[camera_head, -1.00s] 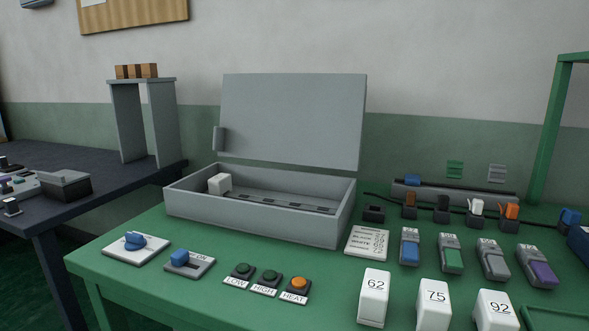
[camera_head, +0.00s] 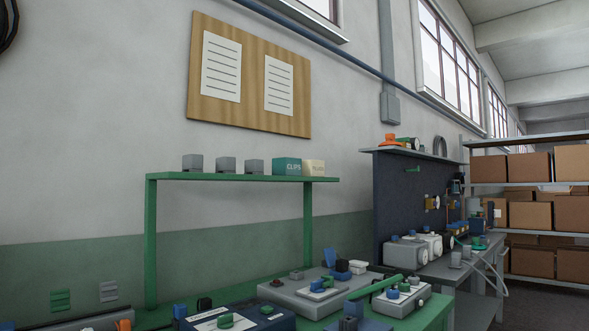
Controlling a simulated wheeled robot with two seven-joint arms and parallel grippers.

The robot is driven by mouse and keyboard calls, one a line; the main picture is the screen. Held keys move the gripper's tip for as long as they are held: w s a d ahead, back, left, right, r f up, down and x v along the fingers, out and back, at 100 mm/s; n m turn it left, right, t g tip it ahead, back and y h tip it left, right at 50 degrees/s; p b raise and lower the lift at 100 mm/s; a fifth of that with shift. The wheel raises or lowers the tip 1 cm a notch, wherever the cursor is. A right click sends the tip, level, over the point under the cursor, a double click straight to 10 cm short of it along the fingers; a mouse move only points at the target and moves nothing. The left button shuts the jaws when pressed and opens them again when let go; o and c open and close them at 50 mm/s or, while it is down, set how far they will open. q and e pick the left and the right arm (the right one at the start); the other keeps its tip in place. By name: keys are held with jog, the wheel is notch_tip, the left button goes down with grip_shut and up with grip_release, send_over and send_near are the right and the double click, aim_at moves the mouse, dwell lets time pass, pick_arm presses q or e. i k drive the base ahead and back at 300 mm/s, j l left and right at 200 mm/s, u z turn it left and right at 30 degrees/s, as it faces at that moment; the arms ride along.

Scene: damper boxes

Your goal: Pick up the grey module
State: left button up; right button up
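No grey module can be made out for certain on the green bench in the head view. The row of modules with coloured faces on that bench is outside the frame. Small grey blocks, one of them the middle block (camera_head: 225,164), stand on a green shelf; I cannot tell whether any is a module. Neither of my grippers is in view.
The green shelf (camera_head: 240,177) also bears a teal CLIPS box (camera_head: 286,166) and a cream box (camera_head: 314,168). Below are a dark blue panel box (camera_head: 285,325) and a grey panel box (camera_head: 285,296). A grey bench (camera_head: 455,268) and racks of cartons (camera_head: 530,218) stand right.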

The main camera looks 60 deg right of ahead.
aim_at(223, 164)
jog(key=z, duration=1.35)
